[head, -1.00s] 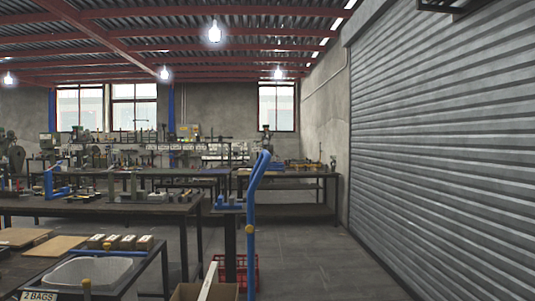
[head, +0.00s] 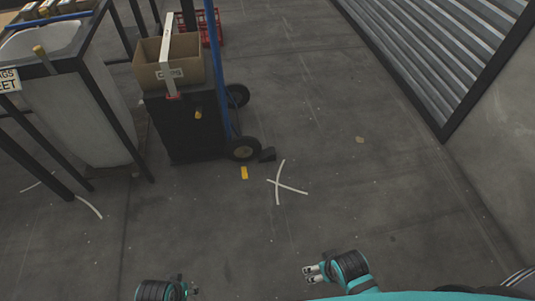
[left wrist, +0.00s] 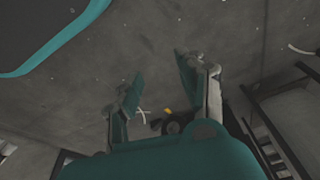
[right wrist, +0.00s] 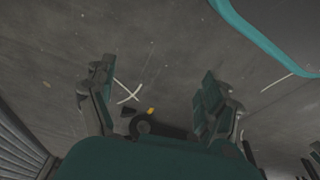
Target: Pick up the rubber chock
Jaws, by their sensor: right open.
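The rubber chock (head: 267,154) is a small black block on the floor against the right wheel of a hand truck. It also shows as a small dark shape in the right wrist view (right wrist: 127,113). My right gripper (head: 311,271) is at the bottom centre of the head view, open and empty, well apart from the chock. Its two spread fingers show in the right wrist view (right wrist: 157,78). My left gripper (head: 186,287) is at the bottom edge, partly cut off. The left wrist view shows its fingers (left wrist: 160,75) apart with nothing between them.
The blue-framed hand truck (head: 215,70) carries a dark box (head: 185,130) and an open cardboard box (head: 165,72). A yellow marker (head: 244,173) and a white tape cross (head: 279,184) lie on the floor. A sink bench (head: 95,110) stands left, a roller shutter (head: 440,50) right.

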